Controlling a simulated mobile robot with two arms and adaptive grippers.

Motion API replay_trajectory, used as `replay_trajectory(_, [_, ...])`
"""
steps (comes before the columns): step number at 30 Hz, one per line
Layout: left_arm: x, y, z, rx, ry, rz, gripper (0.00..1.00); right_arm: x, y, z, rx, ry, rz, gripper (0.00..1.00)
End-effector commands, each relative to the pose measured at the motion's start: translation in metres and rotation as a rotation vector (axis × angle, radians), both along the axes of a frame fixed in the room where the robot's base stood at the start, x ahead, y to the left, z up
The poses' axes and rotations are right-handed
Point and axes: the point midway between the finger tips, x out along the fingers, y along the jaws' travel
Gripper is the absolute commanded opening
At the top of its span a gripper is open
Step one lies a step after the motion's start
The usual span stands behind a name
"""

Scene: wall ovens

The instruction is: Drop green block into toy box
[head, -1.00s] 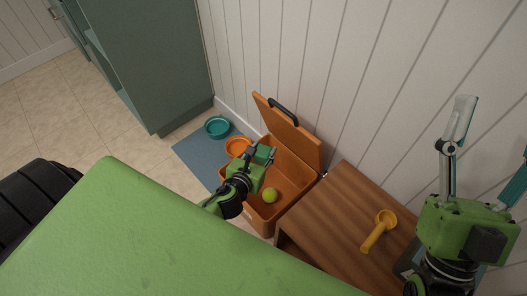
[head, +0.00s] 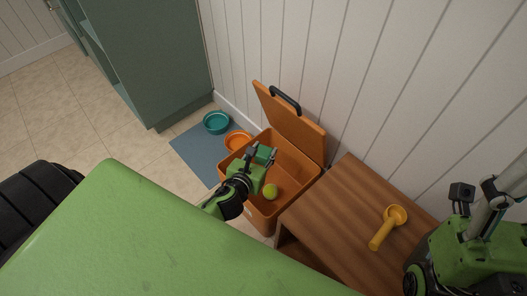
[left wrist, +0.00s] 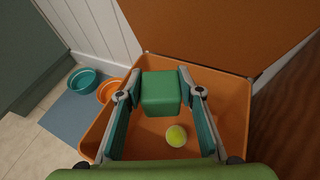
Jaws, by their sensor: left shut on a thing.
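The green block (head: 264,153) is between the fingers of my left gripper (head: 262,155), which is shut on it. The toy box (head: 296,172) is an orange open bin with its lid raised against the wall. In the left wrist view the block (left wrist: 160,92) is above the box opening, with the box floor below it. The block hides part of the box's far side. My right gripper (head: 482,205) is at the right edge of the head view, partly cut off, beyond the wooden table.
A yellow-green ball (head: 270,191) lies inside the box. A wooden table (head: 325,205) with a yellow scoop-like toy (head: 387,228) stands right of the box. A teal bowl (head: 216,122) and an orange bowl (head: 238,141) sit on a blue mat (head: 195,152) to the left.

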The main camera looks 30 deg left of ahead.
Motion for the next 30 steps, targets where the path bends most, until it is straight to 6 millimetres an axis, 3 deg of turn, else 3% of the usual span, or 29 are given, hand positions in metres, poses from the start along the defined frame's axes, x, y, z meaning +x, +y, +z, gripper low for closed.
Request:
replay_trajectory(4, [0.0, 0.0, -0.0118, 0.0, 0.0, 0.0, 0.13, 0.001, 0.0006, -0.0009, -0.002, -0.031, -0.002, 0.64])
replay_trajectory(16, [-0.0002, -0.0001, -0.0127, 0.0, 0.0, 0.0, 0.13, 0.0024, 0.0014, 0.0025, -0.004, -0.039, -0.002, 0.64])
replay_trajectory(17, [-0.0002, -0.0002, -0.0127, 0.0, 0.0, 0.0, 0.39, 0.0023, 0.0014, 0.0026, -0.005, -0.039, -0.002, 0.64])
replay_trajectory(18, [-0.0002, -0.0002, -0.0127, 0.0, 0.0, 0.0, 0.49, 0.0023, 0.0014, 0.0026, -0.005, -0.039, -0.002, 0.64])
replay_trajectory(19, [-0.0002, -0.0002, -0.0127, 0.0, 0.0, 0.0, 0.54, 0.0023, 0.0015, 0.0026, -0.005, -0.039, -0.002, 0.64])
replay_trajectory(30, [-0.0024, -0.0004, -0.0125, 0.001, 0.001, 0.0, 0.54, 0.0027, 0.0011, 0.0017, -0.003, -0.037, -0.002, 0.64])
